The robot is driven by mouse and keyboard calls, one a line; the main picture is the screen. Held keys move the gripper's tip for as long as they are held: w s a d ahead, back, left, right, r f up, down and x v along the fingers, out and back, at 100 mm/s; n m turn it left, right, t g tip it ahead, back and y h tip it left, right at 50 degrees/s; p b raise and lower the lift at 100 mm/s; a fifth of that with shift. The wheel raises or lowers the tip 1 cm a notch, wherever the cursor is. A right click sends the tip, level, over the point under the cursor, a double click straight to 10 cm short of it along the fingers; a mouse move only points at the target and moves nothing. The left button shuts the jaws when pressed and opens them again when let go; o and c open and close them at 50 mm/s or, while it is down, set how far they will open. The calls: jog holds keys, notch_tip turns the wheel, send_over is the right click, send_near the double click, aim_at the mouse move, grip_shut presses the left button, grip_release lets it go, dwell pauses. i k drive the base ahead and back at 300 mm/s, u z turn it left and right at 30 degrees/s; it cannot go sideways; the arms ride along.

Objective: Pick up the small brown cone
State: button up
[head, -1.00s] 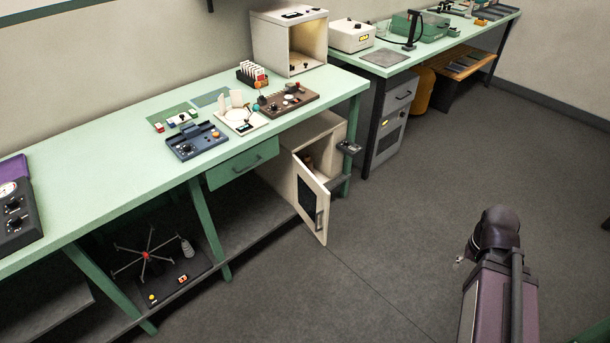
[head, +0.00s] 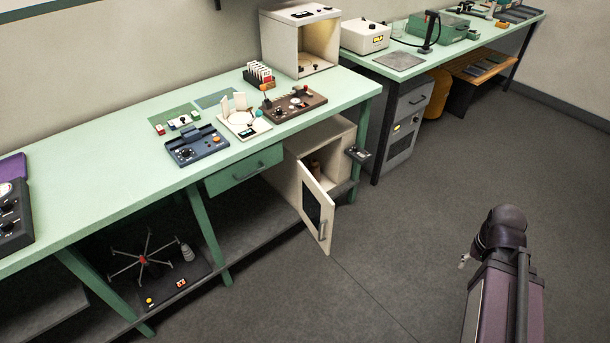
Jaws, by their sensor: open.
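A small brown shape (head: 316,168) stands in the open white cabinet (head: 338,133) under the green bench. It may be the brown cone, but it is too small and shaded to be sure of its form. The cabinet door (head: 316,209) hangs open toward the floor and covers part of the inside. My arm is at the lower right, far from the cabinet. A small grey tip of my gripper (head: 463,262) shows beside the arm's dark joint. The rest of it is hidden behind the arm, and nothing is seen in it.
The green bench (head: 120,180) carries several devices and an open white booth (head: 300,42). A dark control box (head: 358,153) juts out by the cabinet. A low shelf holds a red-hubbed spider-like stand (head: 142,261). A second bench stands behind. The grey floor (head: 400,230) between cabinet and arm is clear.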

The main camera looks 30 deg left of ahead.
aim_at(314, 166)
jog(key=i, duration=1.8)
jog(key=u, duration=1.35)
jog(key=k, duration=0.45)
jog(key=u, duration=0.45)
